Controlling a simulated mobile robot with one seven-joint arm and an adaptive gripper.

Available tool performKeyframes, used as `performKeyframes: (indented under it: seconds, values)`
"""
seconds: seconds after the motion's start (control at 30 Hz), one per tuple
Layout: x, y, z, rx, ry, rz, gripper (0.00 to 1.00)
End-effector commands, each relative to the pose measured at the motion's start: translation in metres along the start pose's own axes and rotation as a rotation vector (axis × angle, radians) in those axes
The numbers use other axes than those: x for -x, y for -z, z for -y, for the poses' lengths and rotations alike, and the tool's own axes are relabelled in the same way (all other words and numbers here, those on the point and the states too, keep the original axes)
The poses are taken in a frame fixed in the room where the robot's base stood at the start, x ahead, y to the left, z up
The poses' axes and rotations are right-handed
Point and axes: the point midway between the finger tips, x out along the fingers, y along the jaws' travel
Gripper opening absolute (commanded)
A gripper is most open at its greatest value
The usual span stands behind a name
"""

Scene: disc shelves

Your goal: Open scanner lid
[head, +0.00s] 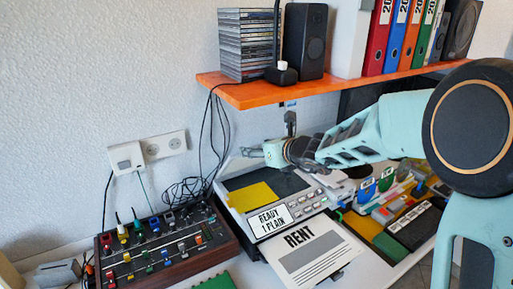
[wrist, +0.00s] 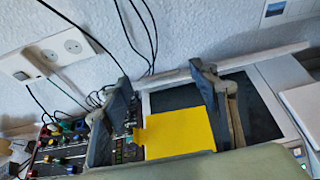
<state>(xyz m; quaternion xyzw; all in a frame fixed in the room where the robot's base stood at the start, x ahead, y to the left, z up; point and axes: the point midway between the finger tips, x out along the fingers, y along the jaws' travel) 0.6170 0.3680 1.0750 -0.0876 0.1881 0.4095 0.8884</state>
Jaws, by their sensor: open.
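The scanner (head: 303,208) is a grey box on the desk with a front button panel and a screen reading "READY 1 PLAIN". Its top shows a dark flat panel (head: 287,184) inside a light frame, with a yellow sheet (head: 252,197) on its left part. The yellow sheet also shows in the wrist view (wrist: 180,132). I cannot make out a separate raised lid. My gripper (head: 270,139) is open and empty, above the scanner's back edge by the wall. In the wrist view its fingers (wrist: 160,78) stand wide apart; contact with the scanner cannot be told.
An orange shelf (head: 305,92) with discs, a speaker and binders hangs above. A mixer (head: 160,250) stands left of the scanner, with loose cables behind. A "RENT" page (head: 312,255) lies in front. Coloured boxes (head: 385,205) crowd the right side.

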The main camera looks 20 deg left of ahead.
Motion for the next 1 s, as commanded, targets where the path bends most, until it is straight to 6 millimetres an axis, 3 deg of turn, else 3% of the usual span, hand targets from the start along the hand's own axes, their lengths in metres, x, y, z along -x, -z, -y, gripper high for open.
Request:
performKeyframes:
  seconds: [0.53,0.73,1.0]
  values:
    - [0.091,-0.001,0.001,0.0,0.002,0.002,0.55]
    - [0.107,-0.001,0.0,-0.001,0.0,0.002,0.55]
    - [0.109,0.0,0.0,-0.001,-0.001,0.001,0.55]
